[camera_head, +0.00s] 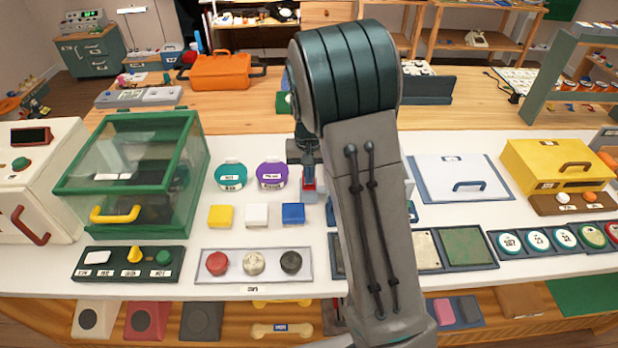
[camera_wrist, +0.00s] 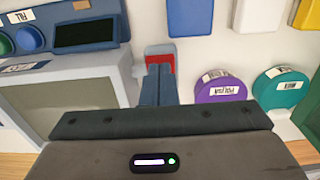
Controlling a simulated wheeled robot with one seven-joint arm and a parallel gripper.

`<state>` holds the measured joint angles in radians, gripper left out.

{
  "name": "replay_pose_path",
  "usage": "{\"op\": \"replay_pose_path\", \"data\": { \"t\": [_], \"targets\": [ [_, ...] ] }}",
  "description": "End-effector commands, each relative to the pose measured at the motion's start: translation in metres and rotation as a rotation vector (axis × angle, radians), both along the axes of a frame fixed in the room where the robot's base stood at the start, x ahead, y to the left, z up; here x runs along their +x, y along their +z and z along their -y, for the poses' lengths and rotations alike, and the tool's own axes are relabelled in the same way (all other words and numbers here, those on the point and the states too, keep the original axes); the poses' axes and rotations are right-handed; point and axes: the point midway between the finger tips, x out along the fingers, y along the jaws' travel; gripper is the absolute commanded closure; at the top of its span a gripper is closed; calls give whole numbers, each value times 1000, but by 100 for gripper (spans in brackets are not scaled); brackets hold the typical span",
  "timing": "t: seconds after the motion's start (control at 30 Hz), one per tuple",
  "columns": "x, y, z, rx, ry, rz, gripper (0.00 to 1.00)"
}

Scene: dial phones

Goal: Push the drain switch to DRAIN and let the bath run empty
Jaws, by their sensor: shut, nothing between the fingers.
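A small red switch (camera_wrist: 160,60) in a grey housing stands in the wrist view; its red part also shows in the head view (camera_head: 309,185). I cannot read a DRAIN mark on it. My gripper (camera_wrist: 158,70) is shut and empty, its fingertips right at the red part and covering some of it. I cannot tell whether they touch. In the head view my gripper (camera_head: 308,170) is above the switch. A grey-rimmed basin (camera_wrist: 95,68), perhaps the bath, lies left in the wrist view. My arm hides most of that area in the head view, and the water level is unclear.
A blue panel (camera_wrist: 43,40) with a FILL label and a dark display (camera_wrist: 85,34) is beside the basin. Purple (camera_wrist: 220,92) and teal (camera_wrist: 280,92) round pieces sit close by. Blue, white and yellow blocks (camera_head: 220,216) stand in a row. A green glass case (camera_head: 125,170) is further left.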

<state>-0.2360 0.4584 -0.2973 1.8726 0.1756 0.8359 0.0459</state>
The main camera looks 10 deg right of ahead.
Motion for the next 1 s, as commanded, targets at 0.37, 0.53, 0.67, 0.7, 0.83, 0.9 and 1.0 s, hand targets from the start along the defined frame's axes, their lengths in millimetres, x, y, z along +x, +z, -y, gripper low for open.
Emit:
{"op": "replay_pose_path", "data": {
  "t": [0.37,0.53,0.67,0.7,0.83,0.9,1.0],
  "targets": [
    [0,-2,0,0,0,0,100],
    [0,-6,0,0,0,-1,100],
    [0,-10,0,0,0,-1,100],
    [0,-11,0,0,0,-1,100],
    [0,-14,0,0,0,-1,100],
    [0,-16,0,0,0,0,100],
    [0,-18,0,0,0,0,100]
  ]
}}
